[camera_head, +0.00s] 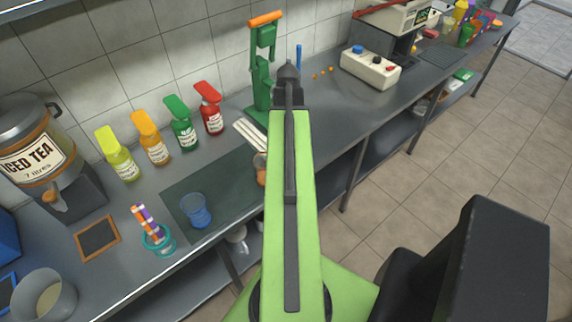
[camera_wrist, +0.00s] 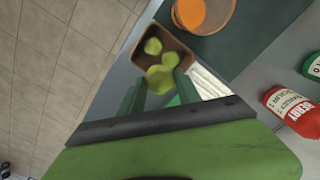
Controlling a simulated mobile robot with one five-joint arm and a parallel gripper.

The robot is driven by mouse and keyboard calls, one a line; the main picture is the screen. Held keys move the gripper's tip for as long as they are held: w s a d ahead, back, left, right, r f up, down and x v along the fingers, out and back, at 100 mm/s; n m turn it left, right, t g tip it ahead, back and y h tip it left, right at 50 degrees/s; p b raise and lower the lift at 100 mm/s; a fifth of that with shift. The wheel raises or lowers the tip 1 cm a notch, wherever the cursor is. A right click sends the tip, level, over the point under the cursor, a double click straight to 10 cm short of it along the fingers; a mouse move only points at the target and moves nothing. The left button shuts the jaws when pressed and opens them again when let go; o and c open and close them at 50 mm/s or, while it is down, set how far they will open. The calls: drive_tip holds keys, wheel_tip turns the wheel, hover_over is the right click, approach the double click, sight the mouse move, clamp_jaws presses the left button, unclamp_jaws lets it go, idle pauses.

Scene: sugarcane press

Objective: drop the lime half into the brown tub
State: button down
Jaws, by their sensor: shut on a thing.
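The brown tub (camera_wrist: 175,43) is near the top middle of the wrist view, with green lime pieces (camera_wrist: 153,46) inside it. My gripper (camera_wrist: 160,82) shows its two dark green fingers pointing toward the tub. It is shut on a yellow-green lime half (camera_wrist: 160,78), which overlaps the tub's near edge in this view. I cannot tell its exact height above the tub. In the head view my arm hides the tub, the lime half and the fingers.
An orange-filled cup (camera_wrist: 205,14) stands beside the tub on the dark mat (camera_wrist: 235,45). White sticks (camera_wrist: 208,82) lie close by. A red bottle (camera_wrist: 291,108) is to the right. The green press (camera_head: 262,75) stands behind my arm; a blue cup (camera_head: 196,212) is on the mat.

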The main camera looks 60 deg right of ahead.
drive_tip(key=shift+f+b, duration=0.25)
drive_tip(key=shift+b, duration=0.05)
wheel_tip(320, 180, down, 6)
drive_tip(key=b, duration=0.5)
drive_tip(key=shift+r+b, duration=0.2)
drive_tip(key=shift+b, duration=0.1)
drive_tip(key=shift+s+r, duration=0.1)
drive_tip(key=shift+r, duration=0.05)
drive_tip(key=c, duration=0.8)
unclamp_jaws()
drive_tip(key=shift+o, duration=0.2)
wheel_tip(320, 180, up, 17)
drive_tip(key=p, duration=1.7)
drive_tip(key=shift+r+p, duration=0.2)
drive_tip(key=shift+p, duration=0.15)
